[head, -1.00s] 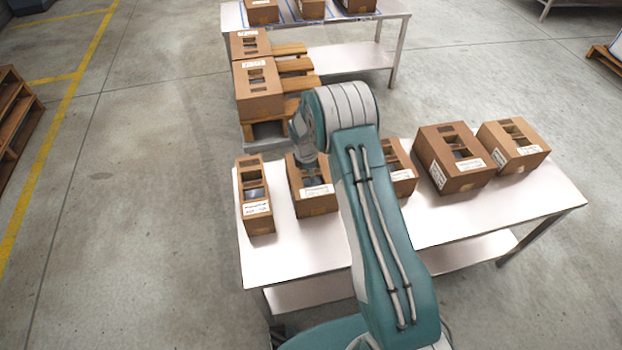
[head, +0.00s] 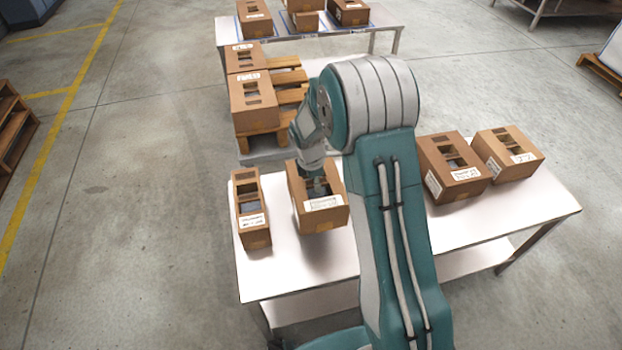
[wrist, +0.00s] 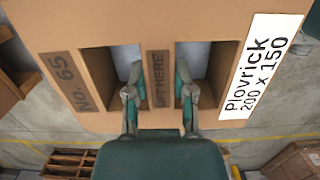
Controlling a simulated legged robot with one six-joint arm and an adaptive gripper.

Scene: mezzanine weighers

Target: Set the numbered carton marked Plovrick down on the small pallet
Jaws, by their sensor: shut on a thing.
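The Plovrick carton (head: 309,217) is brown with window openings, at the near table's left half in the head view. In the wrist view the carton (wrist: 110,28) fills the upper part, marked "No. 65" and "Plovrick 200 x 150". My gripper (wrist: 160,68) is shut on its middle bar, marked "LIFT HERE", with one finger in each opening. In the head view my gripper (head: 316,183) reaches into the carton top. The carton looks slightly raised, but its clearance is hard to tell. The small pallet (head: 288,77) stands beyond the table, with two cartons on its left side and bare slats at right.
A narrow carton (head: 252,235) stands on the near table (head: 290,275), left of the held one. Two cartons (head: 452,168) (head: 507,153) stand at right. My arm hides the table's middle. A far table (head: 385,18) holds several cartons.

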